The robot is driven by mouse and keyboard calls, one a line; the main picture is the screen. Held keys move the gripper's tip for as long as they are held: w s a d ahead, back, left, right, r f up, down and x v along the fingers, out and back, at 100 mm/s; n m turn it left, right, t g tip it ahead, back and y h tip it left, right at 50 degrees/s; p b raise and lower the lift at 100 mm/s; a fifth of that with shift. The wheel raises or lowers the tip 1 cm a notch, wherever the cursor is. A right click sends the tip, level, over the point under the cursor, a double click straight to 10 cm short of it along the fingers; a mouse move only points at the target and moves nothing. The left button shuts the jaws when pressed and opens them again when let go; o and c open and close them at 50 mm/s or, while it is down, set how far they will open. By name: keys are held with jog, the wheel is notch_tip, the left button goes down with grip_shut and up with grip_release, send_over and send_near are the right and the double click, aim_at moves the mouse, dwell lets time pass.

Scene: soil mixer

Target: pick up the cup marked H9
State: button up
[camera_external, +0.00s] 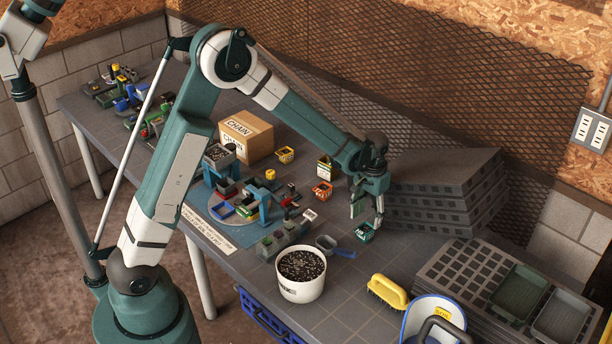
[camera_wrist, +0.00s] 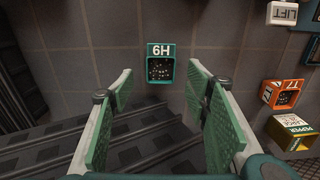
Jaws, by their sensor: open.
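The cup marked H9 (camera_wrist: 160,70) is a small square teal cup with dark, speckled contents. Its white label reads upside down, as 6H, in the wrist view. It stands on the grey table, ahead of my fingertips and roughly centred between them in that view. In the external view the teal cup (camera_external: 363,233) is just below my gripper (camera_external: 367,215). My gripper points down, its fingers spread apart with nothing between them. It also shows in the wrist view (camera_wrist: 160,95), with green pads on both fingers. Whether the fingertips reach the cup's height is unclear.
Stacked grey trays (camera_external: 440,190) stand close to the right of my gripper. An orange cup (camera_external: 322,192) and a white bucket of soil (camera_external: 302,290) are to the left. A blue-handled scoop (camera_external: 330,245) and yellow brush (camera_external: 388,292) lie nearer the front.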

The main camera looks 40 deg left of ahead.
aim_at(365, 231)
jog(key=shift+f, duration=1.1)
jog(key=shift+f, duration=0.1)
jog(key=shift+s+f+b, duration=0.15)
jog(key=shift+f+b, duration=0.55)
jog(key=shift+f, duration=1.8)
jog(key=shift+c, duration=0.3)
jog(key=c, duration=0.9)
